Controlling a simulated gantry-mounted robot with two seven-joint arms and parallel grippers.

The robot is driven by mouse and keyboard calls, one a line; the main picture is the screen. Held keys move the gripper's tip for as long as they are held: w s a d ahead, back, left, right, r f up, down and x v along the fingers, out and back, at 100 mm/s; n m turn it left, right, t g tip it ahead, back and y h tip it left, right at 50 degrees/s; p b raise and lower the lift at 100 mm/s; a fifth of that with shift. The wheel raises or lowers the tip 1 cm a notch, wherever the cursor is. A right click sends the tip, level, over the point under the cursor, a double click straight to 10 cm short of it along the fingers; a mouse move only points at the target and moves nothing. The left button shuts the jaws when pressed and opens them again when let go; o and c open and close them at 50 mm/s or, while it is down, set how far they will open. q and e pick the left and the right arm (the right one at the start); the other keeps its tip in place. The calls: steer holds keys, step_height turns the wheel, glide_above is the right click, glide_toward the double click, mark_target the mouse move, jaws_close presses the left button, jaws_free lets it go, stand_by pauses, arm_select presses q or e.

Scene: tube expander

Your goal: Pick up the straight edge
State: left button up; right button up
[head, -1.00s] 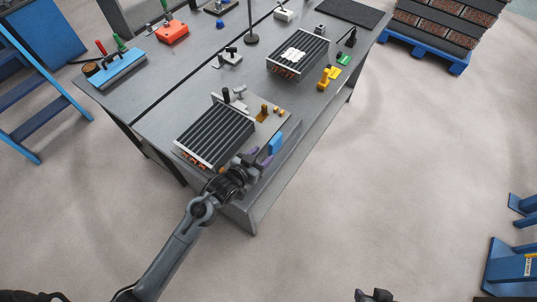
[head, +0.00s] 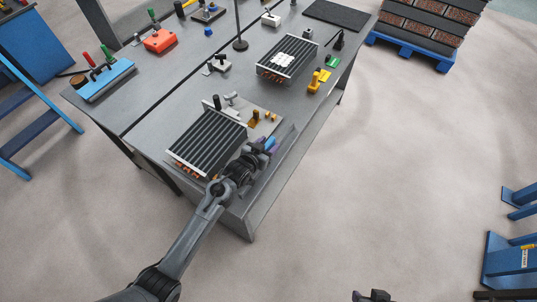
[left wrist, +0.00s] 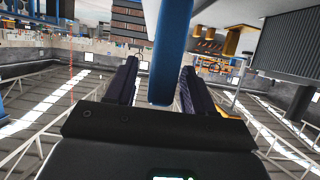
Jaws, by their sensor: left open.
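A blue bar (head: 270,143), which I take to be the straight edge, is at the near right side of the workbench, beside a finned block. In the left wrist view the blue bar (left wrist: 172,50) runs down between the two dark purple fingers. My left gripper (head: 264,147) is at the blue bar; it is open, with a finger on each side (left wrist: 158,88) and gaps between fingers and bar. The arm and fingers hide part of the bar in the head view. A dark part at the bottom edge (head: 372,296) may be my right gripper; its jaws cannot be made out.
The finned block (head: 207,143) sits on a plate with brass fittings (head: 255,118). A second finned block (head: 288,58) and yellow pieces (head: 318,79) stand farther back on the workbench (head: 165,115). Floor to the right is clear up to blue stands (head: 508,262).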

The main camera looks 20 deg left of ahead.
arm_select(q)
steer(key=shift+w+f, duration=0.1)
steer(key=shift+w, duration=0.1)
jaws_close()
stand_by(1.4)
